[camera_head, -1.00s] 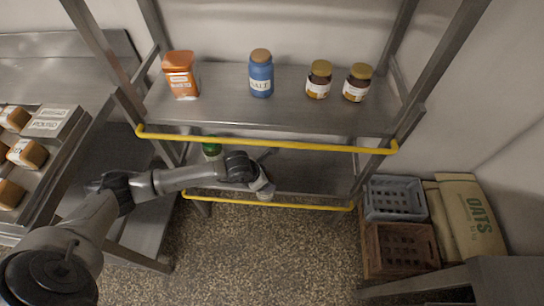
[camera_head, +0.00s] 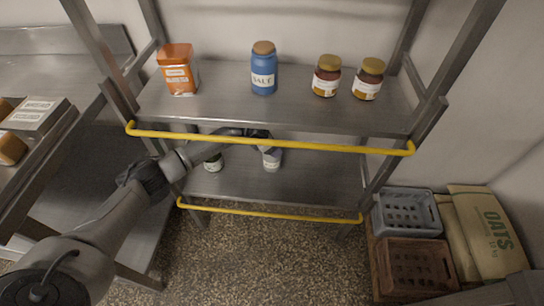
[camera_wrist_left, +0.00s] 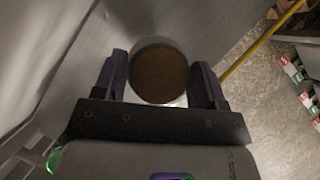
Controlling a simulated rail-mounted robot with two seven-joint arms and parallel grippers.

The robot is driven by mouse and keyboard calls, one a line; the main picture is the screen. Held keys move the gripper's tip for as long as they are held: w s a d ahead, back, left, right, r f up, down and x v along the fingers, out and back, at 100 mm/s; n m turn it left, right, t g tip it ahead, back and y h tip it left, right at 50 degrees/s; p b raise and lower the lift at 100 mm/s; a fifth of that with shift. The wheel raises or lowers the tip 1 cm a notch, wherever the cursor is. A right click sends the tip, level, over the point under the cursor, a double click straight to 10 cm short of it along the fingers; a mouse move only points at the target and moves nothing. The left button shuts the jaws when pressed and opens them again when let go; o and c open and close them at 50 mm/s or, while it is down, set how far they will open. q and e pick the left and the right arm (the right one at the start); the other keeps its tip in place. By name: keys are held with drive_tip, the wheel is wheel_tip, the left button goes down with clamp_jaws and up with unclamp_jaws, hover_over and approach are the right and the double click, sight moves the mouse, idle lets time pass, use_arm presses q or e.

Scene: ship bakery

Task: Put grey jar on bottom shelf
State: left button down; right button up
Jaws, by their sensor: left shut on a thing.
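The grey jar (camera_head: 271,161) is upright over the bottom shelf (camera_head: 300,184), under the upper shelf. I cannot tell whether its base touches the shelf. My left gripper (camera_head: 262,136) is shut on it near the top, partly hidden by the upper shelf and its yellow rail. In the left wrist view, the jar's round brown lid (camera_wrist_left: 160,74) sits between the two dark fingers of my left gripper (camera_wrist_left: 162,80), with the metal shelf below. My right gripper is not in view.
Another jar (camera_head: 213,162) stands left on the bottom shelf, partly behind my arm. A yellow rail (camera_head: 270,212) edges that shelf. The upper shelf (camera_head: 225,113) holds an orange tin (camera_head: 178,72), a blue salt jar (camera_head: 264,70) and two brown jars. The bottom shelf's right side is clear.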

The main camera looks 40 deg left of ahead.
use_arm(q)
drive_tip(key=shift+s+f, duration=0.1)
drive_tip(key=shift+f, duration=0.15)
wheel_tip(320, 180, down, 4)
drive_tip(key=b, duration=0.3)
drive_tip(key=shift+f, duration=0.25)
drive_tip(key=shift+a+f+b, duration=0.1)
drive_tip(key=shift+f+b, duration=0.05)
drive_tip(key=shift+b, duration=0.4)
drive_tip(key=shift+w, duration=0.3)
drive_tip(key=c, duration=0.6)
unclamp_jaws()
drive_tip(key=o, duration=0.5)
drive_tip(key=shift+s, duration=0.1)
